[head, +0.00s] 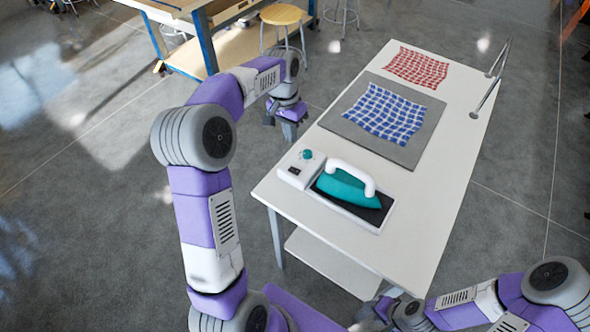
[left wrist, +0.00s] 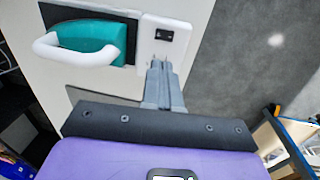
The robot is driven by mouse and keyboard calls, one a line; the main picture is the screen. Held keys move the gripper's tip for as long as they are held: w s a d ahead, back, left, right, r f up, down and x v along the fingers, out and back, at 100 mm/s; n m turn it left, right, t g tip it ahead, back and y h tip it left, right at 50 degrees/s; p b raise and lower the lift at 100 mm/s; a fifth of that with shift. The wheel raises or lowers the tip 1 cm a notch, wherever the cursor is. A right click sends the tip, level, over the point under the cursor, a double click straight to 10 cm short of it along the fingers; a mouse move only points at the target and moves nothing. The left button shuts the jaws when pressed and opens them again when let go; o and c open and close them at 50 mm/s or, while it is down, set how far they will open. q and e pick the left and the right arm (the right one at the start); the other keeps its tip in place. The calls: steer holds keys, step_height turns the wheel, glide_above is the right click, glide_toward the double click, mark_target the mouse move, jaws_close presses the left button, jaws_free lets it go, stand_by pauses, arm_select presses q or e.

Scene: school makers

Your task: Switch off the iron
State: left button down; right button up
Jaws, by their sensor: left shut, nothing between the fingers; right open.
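The teal iron with a white handle (head: 347,187) rests on a dark plate in its white stand on the table. It also shows in the left wrist view (left wrist: 92,37). At the stand's left end, a white control box (head: 291,178) carries a teal knob (head: 307,154) and a small dark switch (head: 294,171). The switch also shows in the left wrist view (left wrist: 164,37). My left gripper (head: 290,137) is shut and empty beyond the table's left edge, near the box; its fingers (left wrist: 158,68) overlap the box in the wrist view. My right gripper (head: 368,314) is open, low at the table's near end, partly cut off.
The white table (head: 440,185) also holds a grey mat (head: 360,92) with a blue checked cloth (head: 383,114), and a red checked cloth (head: 417,67). A metal rail (head: 487,88) stands at the right edge. A wooden stool (head: 283,15) and workbench are behind.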

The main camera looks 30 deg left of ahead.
mark_target(296, 172)
arm_select(q)
steer(key=shift+r, duration=0.1)
stand_by(0.3)
steer(key=f+b, duration=0.1)
steer(key=f, duration=0.3)
steer(key=d+f, duration=0.1)
steer(key=f, duration=0.4)
steer(key=f+b, duration=0.1)
steer(key=f, duration=0.4)
steer(key=shift+d+b, duration=0.35)
steer(key=shift+s, duration=0.1)
